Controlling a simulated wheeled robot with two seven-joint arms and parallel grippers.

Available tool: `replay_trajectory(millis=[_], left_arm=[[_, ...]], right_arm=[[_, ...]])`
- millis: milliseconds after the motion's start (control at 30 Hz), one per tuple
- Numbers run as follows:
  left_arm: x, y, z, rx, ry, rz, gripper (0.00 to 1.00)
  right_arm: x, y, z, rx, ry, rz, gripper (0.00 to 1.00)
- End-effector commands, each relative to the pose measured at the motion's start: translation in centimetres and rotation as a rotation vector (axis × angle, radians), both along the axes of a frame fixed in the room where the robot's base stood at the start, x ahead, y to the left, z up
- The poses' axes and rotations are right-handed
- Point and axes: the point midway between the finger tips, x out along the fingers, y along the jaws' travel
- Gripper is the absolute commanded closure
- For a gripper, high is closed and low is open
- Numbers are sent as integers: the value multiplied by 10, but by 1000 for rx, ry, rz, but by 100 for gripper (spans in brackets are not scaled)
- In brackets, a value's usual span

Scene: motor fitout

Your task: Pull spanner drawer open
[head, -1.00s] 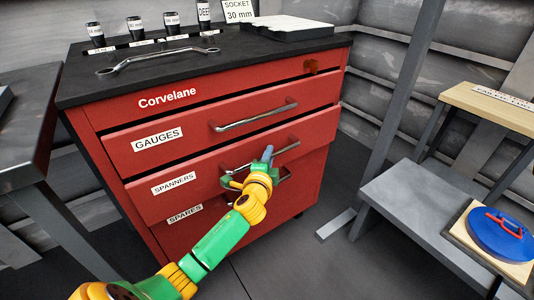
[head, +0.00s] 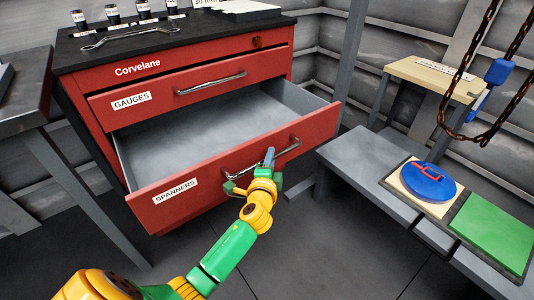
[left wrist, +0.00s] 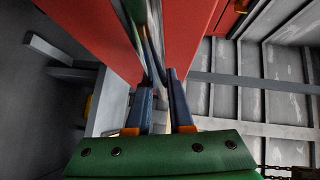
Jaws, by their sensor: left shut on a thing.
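The spanner drawer (head: 172,205), red with a white SPANNERS label, stands well out from the red Corvelane cabinet (head: 90,100) in the head view. The visible part of its grey inside is empty. My left gripper (head: 269,165) is shut on the drawer's metal bar handle (head: 238,172), near the handle's right part. In the left wrist view my left gripper's two dark fingers (left wrist: 160,105) reach up to the handle against the red front. My right gripper is not in view.
The gauges drawer (head: 180,92) above is shut or nearly so. A spanner (head: 128,34) and several sockets (head: 112,14) sit on the cabinet top. At right are a grey bench (head: 360,160) with a blue disc (head: 427,181) and hanging chains (head: 489,60). Floor in front is clear.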

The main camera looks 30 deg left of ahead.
Motion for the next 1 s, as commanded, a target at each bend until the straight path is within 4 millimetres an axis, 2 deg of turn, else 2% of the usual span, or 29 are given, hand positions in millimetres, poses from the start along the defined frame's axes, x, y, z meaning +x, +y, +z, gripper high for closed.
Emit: replay_trajectory(millis=[200,500,533,633,900,1000], left_arm=[[-2,-7,0,-2,-1,-2,100],[-2,-7,0,-1,-1,-3,100],[-2,-7,0,-2,-1,-3,78],[-2,-7,0,-1,-1,-2,50],[-3,-7,0,-1,-1,-1,50],[-12,-11,2,-2,1,-2,50]], right_arm=[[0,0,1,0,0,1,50],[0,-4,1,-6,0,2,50],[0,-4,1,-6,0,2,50],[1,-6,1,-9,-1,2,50],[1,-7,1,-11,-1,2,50],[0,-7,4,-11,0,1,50]])
